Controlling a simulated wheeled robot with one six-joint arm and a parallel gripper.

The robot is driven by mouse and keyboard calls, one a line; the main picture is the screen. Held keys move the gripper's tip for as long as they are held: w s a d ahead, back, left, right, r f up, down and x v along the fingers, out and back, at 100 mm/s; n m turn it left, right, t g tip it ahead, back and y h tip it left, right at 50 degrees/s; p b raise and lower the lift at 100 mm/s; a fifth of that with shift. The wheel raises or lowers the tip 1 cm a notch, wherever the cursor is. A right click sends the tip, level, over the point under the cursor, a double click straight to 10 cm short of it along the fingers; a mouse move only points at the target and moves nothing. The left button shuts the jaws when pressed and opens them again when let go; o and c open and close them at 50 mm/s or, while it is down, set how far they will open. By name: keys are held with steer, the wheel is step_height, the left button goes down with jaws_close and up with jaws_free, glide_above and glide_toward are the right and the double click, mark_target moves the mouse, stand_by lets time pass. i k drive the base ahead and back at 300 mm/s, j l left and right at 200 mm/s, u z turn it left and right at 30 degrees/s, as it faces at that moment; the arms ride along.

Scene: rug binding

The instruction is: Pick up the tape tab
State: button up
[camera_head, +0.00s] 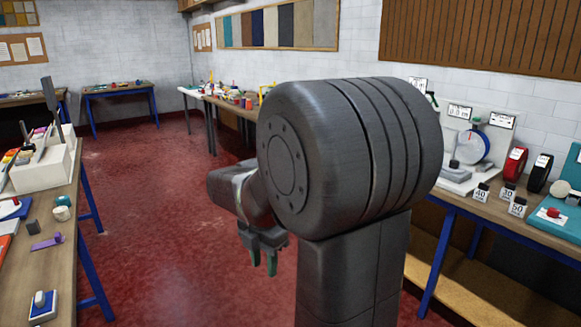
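I cannot single out the tape tab for certain. A small flat purple piece (46,242) lies on the left workbench (68,262) and could be it, but it is too small to tell. My gripper (263,264) hangs over the red floor in the middle of the picture, pointing down. Its two green-tipped fingers stand apart with nothing visible between them. It is well away from both benches and touches nothing. My own arm hides part of the room behind it.
The right bench (465,203) holds a dial device (472,147), red tape roll (514,164), black roll (539,172) and number-marked weights. A blue-white block (43,305) sits on the left bench's near end. Back tables (120,91) stand farther off. Red floor (150,190) is clear between benches.

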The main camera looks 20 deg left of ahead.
mark_target(59, 238)
steer(key=i+j+u, duration=0.25)
steer(key=u, duration=0.2)
steer(key=i+u, duration=0.95)
steer(key=i+l+u, duration=0.2)
steer(key=u, duration=0.25)
steer(key=i+j+u, duration=0.3)
steer(key=i, duration=0.45)
steer(key=i+u, duration=0.35)
steer(key=i, duration=0.35)
